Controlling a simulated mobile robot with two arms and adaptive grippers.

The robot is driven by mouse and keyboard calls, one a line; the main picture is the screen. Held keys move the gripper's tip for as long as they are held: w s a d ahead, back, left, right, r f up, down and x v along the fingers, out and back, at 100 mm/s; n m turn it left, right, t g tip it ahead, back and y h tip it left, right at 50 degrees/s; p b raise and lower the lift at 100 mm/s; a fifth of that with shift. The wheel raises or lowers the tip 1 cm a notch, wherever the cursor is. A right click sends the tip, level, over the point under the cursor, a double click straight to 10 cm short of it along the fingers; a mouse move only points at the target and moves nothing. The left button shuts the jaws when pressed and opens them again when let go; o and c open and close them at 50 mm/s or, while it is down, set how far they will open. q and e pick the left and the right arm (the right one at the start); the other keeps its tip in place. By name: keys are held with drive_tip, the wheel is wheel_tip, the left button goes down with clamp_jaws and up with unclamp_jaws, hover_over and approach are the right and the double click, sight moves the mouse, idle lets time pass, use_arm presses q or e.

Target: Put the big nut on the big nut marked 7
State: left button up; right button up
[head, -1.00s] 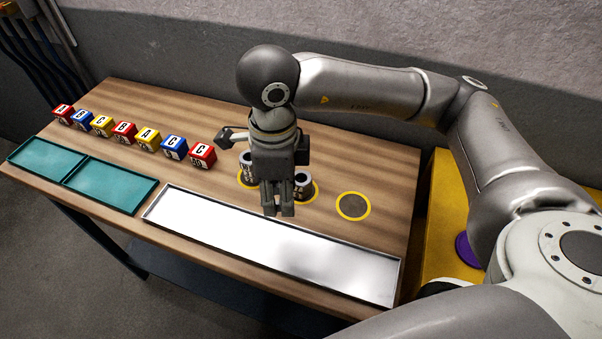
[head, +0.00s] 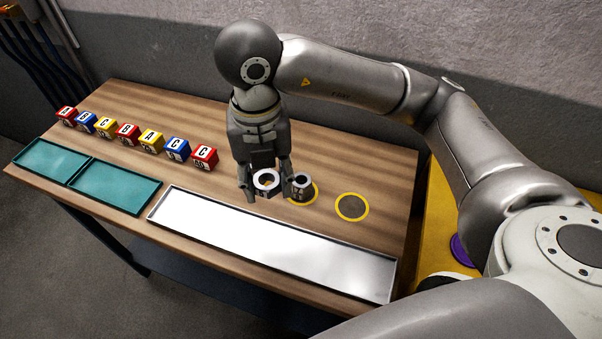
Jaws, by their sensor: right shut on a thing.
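A grey nut (head: 266,183) with a round hole is between the fingers of my right gripper (head: 265,189), which is shut on it. The nut appears raised a little above the table, though the gap under it is hard to judge. Just right of it, a second grey nut (head: 301,188) stands on a yellow ring (head: 316,195). It has dark marks on its side, too small to read surely. The gripper's right finger is close to this second nut; I cannot tell if they touch. My left gripper is not in view.
An empty yellow ring (head: 352,207) lies to the right on the wooden table (head: 370,165). A long shiny tray (head: 270,244) lies in front. Several lettered blocks (head: 127,133) stand in a row at left, behind two teal trays (head: 115,187).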

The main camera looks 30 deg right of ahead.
drive_tip(key=p, duration=0.1)
approach(302, 181)
drive_tip(key=s+a+r, duration=0.2)
drive_tip(key=s+a, duration=0.1)
drive_tip(key=f, duration=0.1)
drive_tip(key=w+d+f+p, duration=0.1)
drive_tip(key=w+d+f, duration=0.1)
drive_tip(key=f, duration=0.1)
drive_tip(key=shift+w, duration=0.2)
drive_tip(key=shift+w+d+f, duration=0.2)
drive_tip(key=shift+d+f, duration=0.1)
drive_tip(key=shift+f, duration=0.25)
drive_tip(key=f+p, duration=0.2)
drive_tip(key=f, duration=0.1)
drive_tip(key=shift+w+d, duration=0.1)
drive_tip(key=shift+d, duration=0.1)
drive_tip(key=shift+f, duration=0.25)
drive_tip(key=shift+f, duration=0.1)
